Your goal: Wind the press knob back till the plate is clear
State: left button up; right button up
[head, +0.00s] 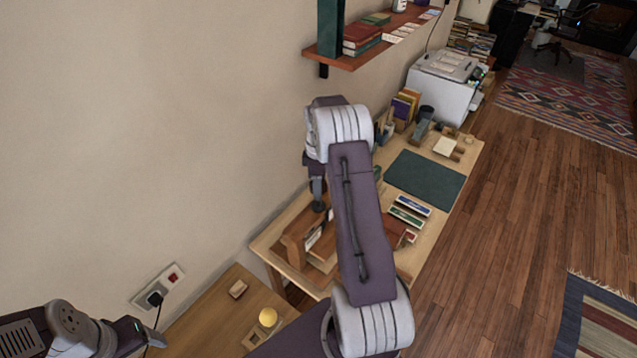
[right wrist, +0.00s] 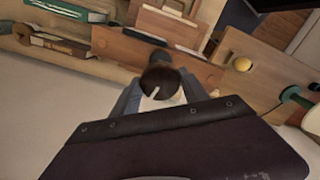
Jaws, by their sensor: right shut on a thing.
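The wooden press (head: 294,250) stands at the near left end of the desk, partly hidden by my right arm. Its dark round knob (head: 319,207) is on top. In the right wrist view the knob (right wrist: 160,78) is dark brown with a pale mark, in front of the press's wooden beam (right wrist: 118,48). My right gripper (head: 318,188) is shut on the knob; its grey fingers (right wrist: 158,98) show on either side of it. I cannot make out the plate or its clearance. My left arm enters at the lower left, but its fingers are not in view.
A green mat (head: 425,178) lies on the desk (head: 462,165), with books, a tape dispenser and a white printer (head: 444,85) beyond. A wall shelf (head: 345,62) overhangs the far side. A lower table (head: 205,325) holds a yellow ball (head: 268,317) and a small wooden block (head: 238,289).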

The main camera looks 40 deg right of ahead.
jog(key=n, duration=0.5)
jog(key=shift+s+a+f+n, duration=0.2)
jog(key=shift+f+n, duration=0.1)
jog(key=n, duration=0.5)
jog(key=shift+n, duration=0.4)
jog(key=o, duration=1.4)
jog(key=shift+c, duration=0.2)
jog(key=shift+w+d, duration=0.15)
jog(key=shift+r, duration=0.1)
jog(key=shift+r, duration=0.2)
notch_tip(320, 180, up, 9)
jog(key=shift+f+b, duration=0.2)
jog(key=shift+b, duration=0.55)
